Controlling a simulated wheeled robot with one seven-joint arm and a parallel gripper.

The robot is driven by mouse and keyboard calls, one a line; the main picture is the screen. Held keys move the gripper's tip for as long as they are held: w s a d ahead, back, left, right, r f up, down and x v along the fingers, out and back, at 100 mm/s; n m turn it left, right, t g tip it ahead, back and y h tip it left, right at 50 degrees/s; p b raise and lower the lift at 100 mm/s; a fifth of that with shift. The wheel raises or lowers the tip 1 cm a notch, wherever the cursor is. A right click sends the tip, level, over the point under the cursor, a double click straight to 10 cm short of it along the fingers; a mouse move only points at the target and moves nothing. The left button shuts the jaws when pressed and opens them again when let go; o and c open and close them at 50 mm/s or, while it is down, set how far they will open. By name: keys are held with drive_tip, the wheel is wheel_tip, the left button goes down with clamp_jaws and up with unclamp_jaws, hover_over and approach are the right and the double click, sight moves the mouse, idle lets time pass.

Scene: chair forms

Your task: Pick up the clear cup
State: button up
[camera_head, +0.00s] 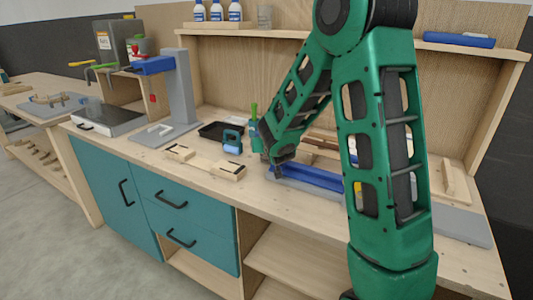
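A greyish, see-through cup-like cylinder (264,17) stands upright on the upper shelf, just right of the bottles; it is the only thing that looks like a clear cup. My green arm reaches down over the workbench from the upper right. My gripper (284,169) is low over the worktop, beside the left end of a blue tool or rail (310,177). It is well below the cup and apart from it. Its fingers are small, dark and partly hidden, so I cannot tell whether they are open or shut. My arm hides part of the bench and back panel.
Several white-and-blue bottles (217,11) stand left of the cup on the shelf (330,37). A blue case (459,39) lies at the shelf's right. A grey stand (180,88), black tray (215,131) and wooden clamp pieces (205,163) occupy the bench. The front bench edge is mostly bare.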

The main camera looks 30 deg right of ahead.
drive_tip(key=shift+w+d+f, duration=0.1)
drive_tip(key=shift+w+f, duration=0.05)
drive_tip(key=shift+w, duration=0.15)
drive_tip(key=shift+c, duration=0.2)
drive_tip(key=c, duration=0.8)
drive_tip(key=shift+r, duration=0.6)
drive_tip(key=a+r, duration=0.3)
drive_tip(key=a, duration=0.1)
drive_tip(key=s+a+r, duration=0.1)
drive_tip(key=a+r, duration=0.6)
drive_tip(key=shift+s+a, duration=0.25)
drive_tip(key=shift+a, duration=0.05)
